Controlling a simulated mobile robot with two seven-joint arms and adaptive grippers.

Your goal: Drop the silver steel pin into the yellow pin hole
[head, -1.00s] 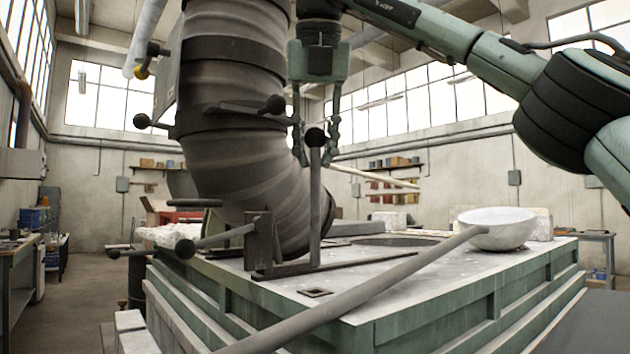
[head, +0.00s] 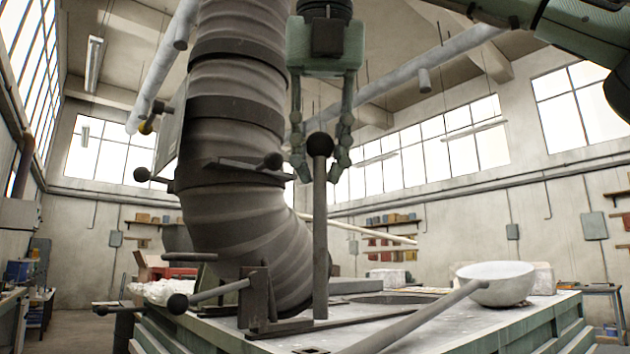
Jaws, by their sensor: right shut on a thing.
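My right gripper (head: 320,172) comes down from the top centre. Its two thin green fingers stand on either side of an upright grey rod with a black ball (head: 320,145) on top, and are shut on it near the ball. The rod's foot meets the bench behind a dark flat bar. I cannot make out a separate silver steel pin or a yellow pin hole. A small dark square socket (head: 312,350) in the bench top is cut by the bottom edge. My left gripper is not in view.
A thick ribbed grey duct (head: 250,220) stands close left of the rod, with black-knobbed levers (head: 205,295) at its base. A pale ladle bowl (head: 496,283) sits on the bench at right, its long handle running to the lower front.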

